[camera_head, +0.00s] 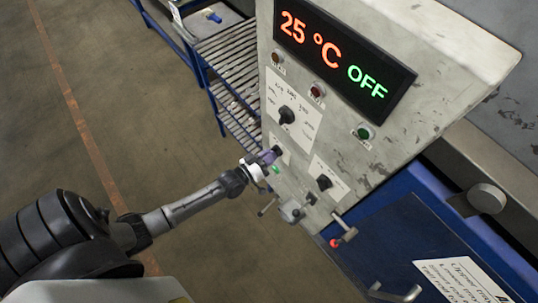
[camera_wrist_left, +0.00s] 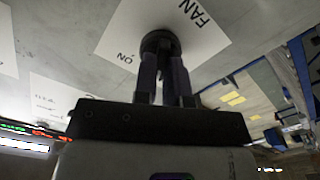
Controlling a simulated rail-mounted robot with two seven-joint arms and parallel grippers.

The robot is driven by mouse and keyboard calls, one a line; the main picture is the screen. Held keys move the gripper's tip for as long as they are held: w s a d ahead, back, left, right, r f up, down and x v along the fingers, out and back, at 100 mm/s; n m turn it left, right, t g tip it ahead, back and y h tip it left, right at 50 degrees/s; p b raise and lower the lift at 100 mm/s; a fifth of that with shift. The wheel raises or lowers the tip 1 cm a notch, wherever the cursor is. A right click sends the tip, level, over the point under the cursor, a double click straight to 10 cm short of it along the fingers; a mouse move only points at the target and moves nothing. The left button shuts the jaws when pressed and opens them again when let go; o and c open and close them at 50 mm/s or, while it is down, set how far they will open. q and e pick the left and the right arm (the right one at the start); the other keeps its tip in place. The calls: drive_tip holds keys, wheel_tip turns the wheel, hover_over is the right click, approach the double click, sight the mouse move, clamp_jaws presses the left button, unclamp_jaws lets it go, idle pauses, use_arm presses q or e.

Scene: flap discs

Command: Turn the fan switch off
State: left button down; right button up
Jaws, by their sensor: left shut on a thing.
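The fan switch is a black round knob (camera_wrist_left: 160,41) on a white label (camera_wrist_left: 205,35) that reads FAN and ON in the left wrist view. My left gripper (camera_wrist_left: 161,62) is shut on this knob, with one finger on each side. In the head view my left arm reaches in from the left, and the left gripper (camera_head: 270,157) meets the control panel (camera_head: 400,140) at its left edge. The gripper hides much of the switch there, so I cannot read its setting. My right gripper is not in view.
The panel display (camera_head: 345,55) reads 25 °C and OFF. Other knobs (camera_head: 287,115) (camera_head: 324,182) sit near the gripper. A red-tipped lever (camera_head: 345,238) and a blue cabinet (camera_head: 395,240) are below. A slatted rack (camera_head: 228,60) stands behind; the floor at left is clear.

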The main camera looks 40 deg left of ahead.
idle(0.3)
use_arm(q)
drive_tip(key=c, duration=1.2)
unclamp_jaws()
drive_tip(key=shift+s, duration=0.1)
drive_tip(key=shift+s+a+b, duration=0.25)
drive_tip(key=shift+s+b, duration=0.15)
drive_tip(key=shift+s, duration=1.85)
drive_tip(key=shift+s+a+b, duration=0.3)
drive_tip(key=shift+s+b, duration=0.15)
drive_tip(key=shift+s, duration=1.85)
drive_tip(key=shift+s+a+b, duration=0.25)
drive_tip(key=shift+s+b, duration=0.15)
drive_tip(key=shift+s, duration=1.85)
